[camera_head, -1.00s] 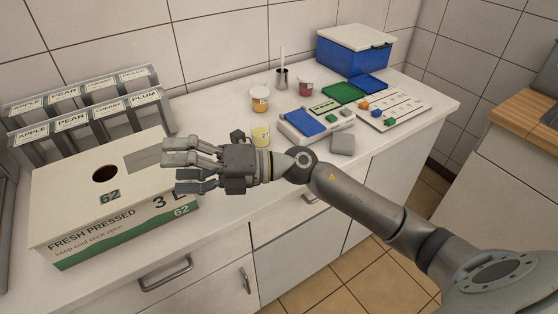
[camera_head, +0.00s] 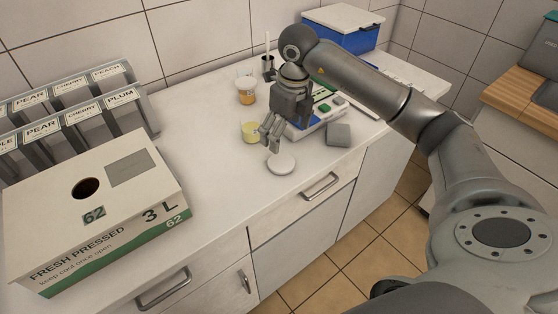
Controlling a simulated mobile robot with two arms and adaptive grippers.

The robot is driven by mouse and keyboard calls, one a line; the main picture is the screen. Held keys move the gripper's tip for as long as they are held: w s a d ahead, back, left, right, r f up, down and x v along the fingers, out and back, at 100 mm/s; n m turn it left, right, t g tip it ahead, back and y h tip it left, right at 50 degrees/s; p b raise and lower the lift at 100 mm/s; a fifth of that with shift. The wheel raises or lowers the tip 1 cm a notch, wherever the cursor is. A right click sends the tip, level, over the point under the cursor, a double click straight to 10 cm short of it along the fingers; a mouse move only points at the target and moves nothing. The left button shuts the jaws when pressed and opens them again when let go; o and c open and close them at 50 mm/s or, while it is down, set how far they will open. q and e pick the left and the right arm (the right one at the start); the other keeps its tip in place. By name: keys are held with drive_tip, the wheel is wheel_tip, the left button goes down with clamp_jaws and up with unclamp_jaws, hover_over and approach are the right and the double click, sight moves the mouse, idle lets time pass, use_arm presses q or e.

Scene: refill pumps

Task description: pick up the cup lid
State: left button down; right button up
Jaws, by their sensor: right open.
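A round white disc that looks like the cup lid (camera_head: 281,165) lies flat on the white counter near its front edge. My right gripper (camera_head: 271,142) points down just behind and slightly left of the lid, with its fingers open. The fingertips appear close to the lid's far edge; I cannot tell whether they touch it. A small cup with yellow contents (camera_head: 250,133) stands just left of the fingers. My left gripper is not in view.
A cup with orange contents (camera_head: 246,93) and a dark holder (camera_head: 267,65) stand behind. A scale-like device (camera_head: 322,122) and grey block (camera_head: 338,135) are to the right. A juice box (camera_head: 130,198) and labelled rack (camera_head: 75,112) are left. Counter between box and lid is clear.

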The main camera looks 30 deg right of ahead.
hover_over(281, 162)
drive_tip(key=f, duration=0.4)
drive_tip(key=shift+s+d+f, duration=0.15)
drive_tip(key=shift+d, duration=0.1)
wheel_tip(281, 162, down, 5)
drive_tip(key=shift+a+r+p, duration=0.15)
drive_tip(key=shift+p, duration=0.95)
drive_tip(key=shift+f, duration=0.3)
drive_tip(key=c, duration=0.8)
